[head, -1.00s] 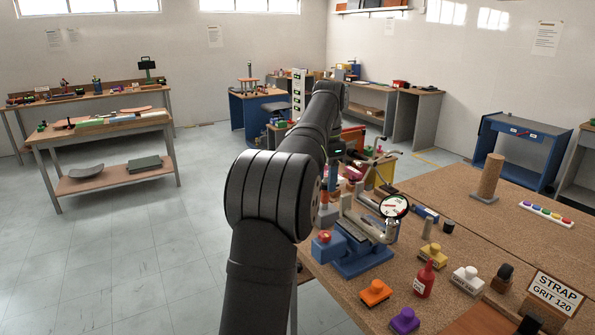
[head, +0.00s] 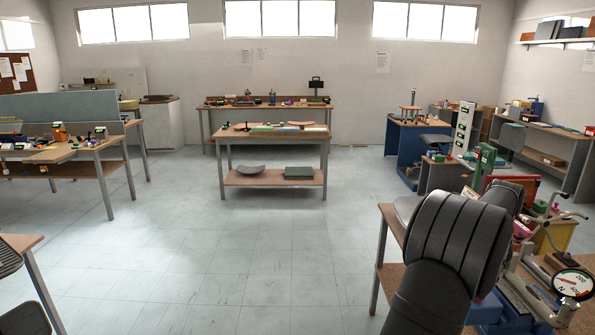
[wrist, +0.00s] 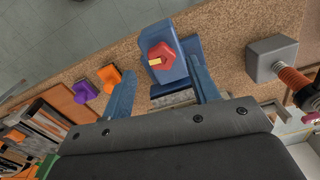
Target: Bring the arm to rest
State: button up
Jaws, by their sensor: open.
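My gripper (wrist: 160,66) shows in the wrist view with its two blue-grey fingers spread wide apart. It is open and holds nothing. Beyond the fingers, a blue fixture (wrist: 172,66) with a red knob stands on the cork-coloured bench top (wrist: 225,38). The fixture appears between the fingers in the picture, but I cannot tell how far off it is. In the head view my dark arm rises at the lower right, over the edge of the workbench (head: 392,275). My gripper is hidden there.
In the head view a dial gauge (head: 573,284) stands at far right. Open floor (head: 200,270) lies left of the workbench.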

jog(key=shift+f, duration=2.25)
notch_tip(320, 180, up, 18)
notch_tip(320, 180, down, 18)
jog(key=shift+f, duration=0.25)
jog(key=shift+r+n, duration=0.3)
jog(key=shift+n, duration=0.5)
jog(key=n, duration=1)
jog(key=shift+n, duration=2.3)
